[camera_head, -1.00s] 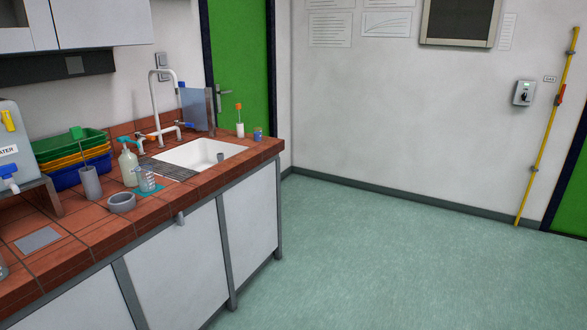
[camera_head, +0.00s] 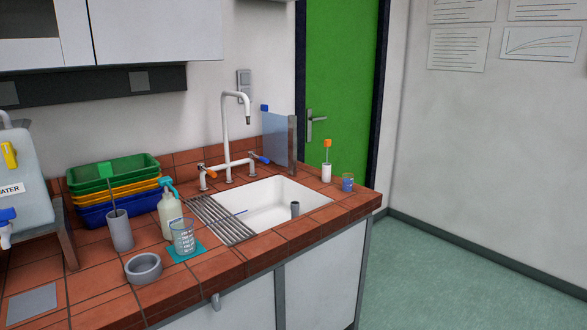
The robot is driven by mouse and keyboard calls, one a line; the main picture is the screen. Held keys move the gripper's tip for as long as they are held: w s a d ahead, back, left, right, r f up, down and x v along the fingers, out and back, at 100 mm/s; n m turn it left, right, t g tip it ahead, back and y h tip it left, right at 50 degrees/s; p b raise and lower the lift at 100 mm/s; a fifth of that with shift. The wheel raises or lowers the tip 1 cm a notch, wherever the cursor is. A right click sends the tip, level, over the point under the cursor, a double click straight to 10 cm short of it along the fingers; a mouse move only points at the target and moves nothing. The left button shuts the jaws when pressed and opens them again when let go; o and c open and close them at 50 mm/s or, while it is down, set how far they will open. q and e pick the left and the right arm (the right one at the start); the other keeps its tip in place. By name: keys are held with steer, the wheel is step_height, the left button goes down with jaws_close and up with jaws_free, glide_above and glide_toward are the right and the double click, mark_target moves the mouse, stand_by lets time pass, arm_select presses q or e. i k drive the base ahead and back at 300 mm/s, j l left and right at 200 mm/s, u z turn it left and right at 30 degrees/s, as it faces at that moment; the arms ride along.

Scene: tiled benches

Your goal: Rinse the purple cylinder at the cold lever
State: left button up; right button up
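The tap (camera_head: 227,130) stands behind the white sink (camera_head: 262,192) on the tiled bench. An orange lever (camera_head: 207,169) is on its left and a blue lever (camera_head: 259,157) on its right; the blue one looks like the cold lever. I cannot make out a purple cylinder. A short grey upright tube (camera_head: 295,209) stands in the sink, and a thin blue item (camera_head: 241,211) shows near the draining grid. Neither of my grippers is in view.
A metal draining grid (camera_head: 220,219) lies left of the sink. A beaker (camera_head: 184,237), soap bottle (camera_head: 170,213), grey bowl (camera_head: 143,268), grey holder (camera_head: 120,231) and stacked trays (camera_head: 113,188) crowd the left. A blue-grey panel (camera_head: 279,139) stands behind the sink. Floor at right is clear.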

mark_target(251, 154)
steer(key=i+l+u, duration=0.2)
steer(key=u, duration=0.2)
steer(key=i+l+u, duration=0.55)
steer(key=u, duration=0.3)
steer(key=i+l+u, duration=0.1)
steer(key=l+u, duration=0.3)
